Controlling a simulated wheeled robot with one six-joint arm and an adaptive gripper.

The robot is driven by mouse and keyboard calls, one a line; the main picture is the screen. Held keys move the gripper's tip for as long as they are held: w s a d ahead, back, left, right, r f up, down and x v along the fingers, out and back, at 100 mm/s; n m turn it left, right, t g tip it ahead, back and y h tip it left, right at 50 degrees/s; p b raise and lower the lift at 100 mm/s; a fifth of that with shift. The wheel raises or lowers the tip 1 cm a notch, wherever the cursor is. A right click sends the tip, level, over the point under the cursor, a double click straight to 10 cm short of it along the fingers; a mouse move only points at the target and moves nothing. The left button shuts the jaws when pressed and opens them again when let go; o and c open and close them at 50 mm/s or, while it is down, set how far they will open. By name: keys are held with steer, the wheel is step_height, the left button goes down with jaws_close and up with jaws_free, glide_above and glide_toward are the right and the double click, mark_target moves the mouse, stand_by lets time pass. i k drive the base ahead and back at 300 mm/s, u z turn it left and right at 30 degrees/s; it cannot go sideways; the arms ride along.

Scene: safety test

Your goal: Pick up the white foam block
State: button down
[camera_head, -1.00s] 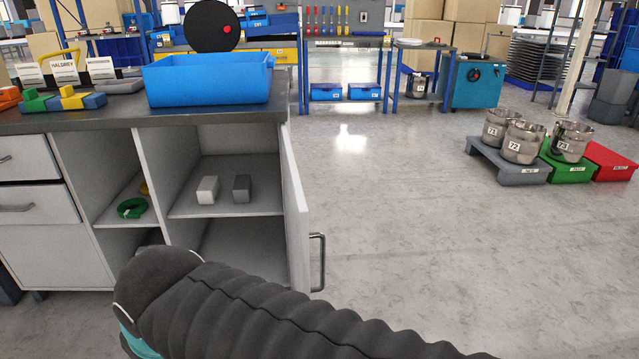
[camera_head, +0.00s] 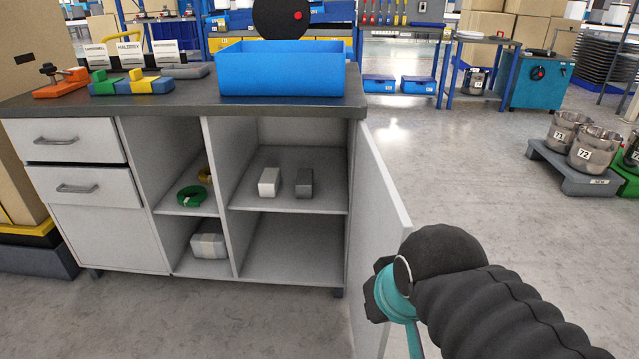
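The white foam block (camera_head: 269,181) lies on the upper shelf of the open right compartment of the grey cabinet (camera_head: 140,225). A dark grey block (camera_head: 304,183) lies just to its right, apart from it. My arm, in a black ribbed sleeve with a teal joint, reaches in from the lower right, in front of the open cabinet door (camera_head: 388,200). My gripper's fingers are not visible. The arm is well to the right of the white block and not touching it.
A blue bin (camera_head: 281,68) stands on the worktop above the compartment. A green ring (camera_head: 192,195) lies on the left shelf, with a wrapped package (camera_head: 208,240) below it. Metal pots (camera_head: 594,150) stand at right; the floor between is clear.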

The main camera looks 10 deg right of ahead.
mark_target(269, 182)
steer(key=u, duration=1.7)
steer(key=i, duration=2.2)
steer(key=z, duration=2.25)
